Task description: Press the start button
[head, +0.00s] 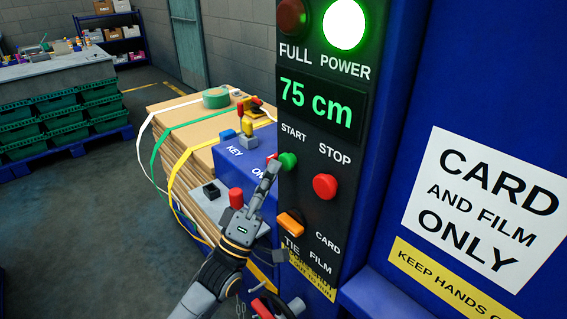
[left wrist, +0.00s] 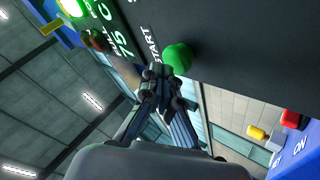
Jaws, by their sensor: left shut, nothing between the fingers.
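The green start button (head: 288,160) sticks out of the black control panel under the word START. It also shows in the left wrist view (left wrist: 177,57), just beyond my fingertips. My left gripper (head: 271,168) is shut and empty, with its fingertips right beside the button's left side. In the left wrist view its closed fingertips (left wrist: 160,74) overlap the button's lower left edge. I cannot tell whether they touch it. The red stop button (head: 325,186) sits to the right and lower. My right gripper is not in view.
The panel's display (head: 316,103) reads 75 cm, and the green power lamp (head: 344,25) is lit. An orange selector (head: 290,223) sits below the start button. A blue box (head: 240,163) marked KEY and stacked cardboard (head: 172,120) stand to the left.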

